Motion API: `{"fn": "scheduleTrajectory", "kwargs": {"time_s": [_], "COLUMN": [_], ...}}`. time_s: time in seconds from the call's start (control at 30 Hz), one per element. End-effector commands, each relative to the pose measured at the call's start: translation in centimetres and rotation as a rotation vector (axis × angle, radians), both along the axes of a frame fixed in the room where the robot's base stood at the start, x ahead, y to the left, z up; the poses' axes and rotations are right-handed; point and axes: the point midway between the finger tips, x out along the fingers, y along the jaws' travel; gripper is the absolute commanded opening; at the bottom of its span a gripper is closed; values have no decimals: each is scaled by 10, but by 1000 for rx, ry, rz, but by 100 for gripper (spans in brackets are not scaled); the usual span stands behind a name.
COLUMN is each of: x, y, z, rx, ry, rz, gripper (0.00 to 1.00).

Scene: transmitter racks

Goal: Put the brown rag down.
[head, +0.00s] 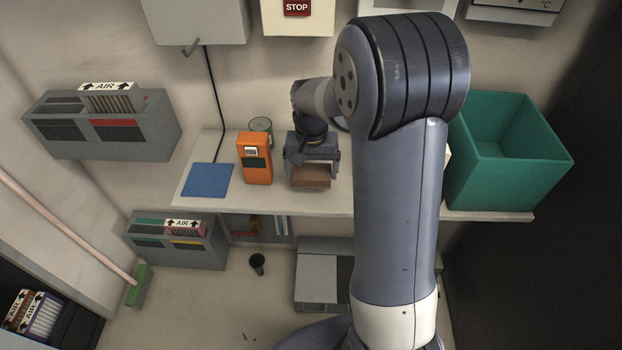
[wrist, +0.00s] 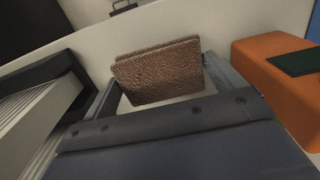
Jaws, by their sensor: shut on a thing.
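The brown rag (head: 311,176) is a small folded brown piece between the fingers of my gripper (head: 312,174), low over the white shelf (head: 340,200). In the wrist view the rag (wrist: 160,71) shows its rough brown texture, folded in layers, with a finger of my gripper (wrist: 160,85) on each side. The gripper is shut on it. I cannot tell whether the rag touches the shelf.
An orange device (head: 254,160) stands just left of my gripper, with a green can (head: 261,126) behind it. A blue mat (head: 207,180) lies farther left. A large green bin (head: 507,190) stands at the right end. My arm hides the shelf's middle right.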

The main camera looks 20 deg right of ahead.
Motion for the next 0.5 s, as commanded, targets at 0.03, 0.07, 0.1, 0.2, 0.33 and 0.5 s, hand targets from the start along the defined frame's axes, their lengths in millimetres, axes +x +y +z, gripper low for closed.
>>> {"fn": "scheduleTrajectory", "kwargs": {"time_s": [0.03, 0.07, 0.1, 0.2, 0.33, 0.5], "x": [0, 0, 0, -1, 0, 0], "y": [0, 0, 0, 0, 0, 0], "z": [-3, -5, -8, -22, -39, -39], "rx": [0, 0, 0, 0, 0, 0], "ry": [0, 0, 0, 3, 2, -2], "rz": [0, 0, 0, 0, 0, 0], "gripper": [69, 69, 69, 69, 69, 69]}}
